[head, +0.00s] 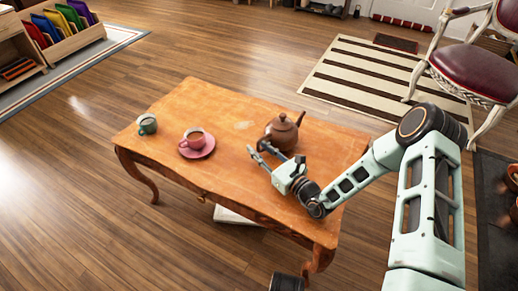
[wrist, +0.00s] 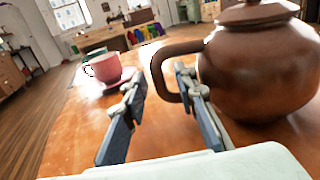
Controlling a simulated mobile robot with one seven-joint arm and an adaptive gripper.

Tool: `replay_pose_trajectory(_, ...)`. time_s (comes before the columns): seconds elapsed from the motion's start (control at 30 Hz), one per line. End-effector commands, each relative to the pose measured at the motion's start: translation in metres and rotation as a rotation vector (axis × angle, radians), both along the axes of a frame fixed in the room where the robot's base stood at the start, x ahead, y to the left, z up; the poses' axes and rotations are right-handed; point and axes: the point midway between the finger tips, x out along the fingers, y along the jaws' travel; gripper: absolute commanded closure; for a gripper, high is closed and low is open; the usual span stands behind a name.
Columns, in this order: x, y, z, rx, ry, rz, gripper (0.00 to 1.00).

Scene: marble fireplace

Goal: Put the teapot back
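The brown teapot (head: 283,132) stands upright on the orange-brown wooden table (head: 230,112), toward its back right part. In the wrist view the teapot (wrist: 260,65) fills the right side, with its looped handle (wrist: 165,48) pointing left. My gripper (head: 262,150) is open and low over the table, just in front of the teapot. In the wrist view the outer part of the handle shows between the fingers of my gripper (wrist: 160,74), and the right finger overlaps the handle's opening. I cannot tell whether a finger touches the handle. The gripper holds nothing.
A pink cup (head: 194,138) on a pink saucer (head: 204,149) and a green cup (head: 147,124) stand on the table left of my gripper. A red-seated chair (head: 474,72) is at the right. The table's front middle is clear.

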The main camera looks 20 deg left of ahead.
Motion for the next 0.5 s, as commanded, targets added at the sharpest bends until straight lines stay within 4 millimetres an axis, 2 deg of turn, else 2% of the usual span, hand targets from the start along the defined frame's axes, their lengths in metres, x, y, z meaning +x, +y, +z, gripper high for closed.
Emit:
replay_pose_trajectory(0.17,-0.012,-0.022,0.002,0.000,0.004,-0.003,0.74)
replay_pose_trajectory(0.5,-0.048,-0.082,0.003,0.001,0.003,-0.003,0.74)
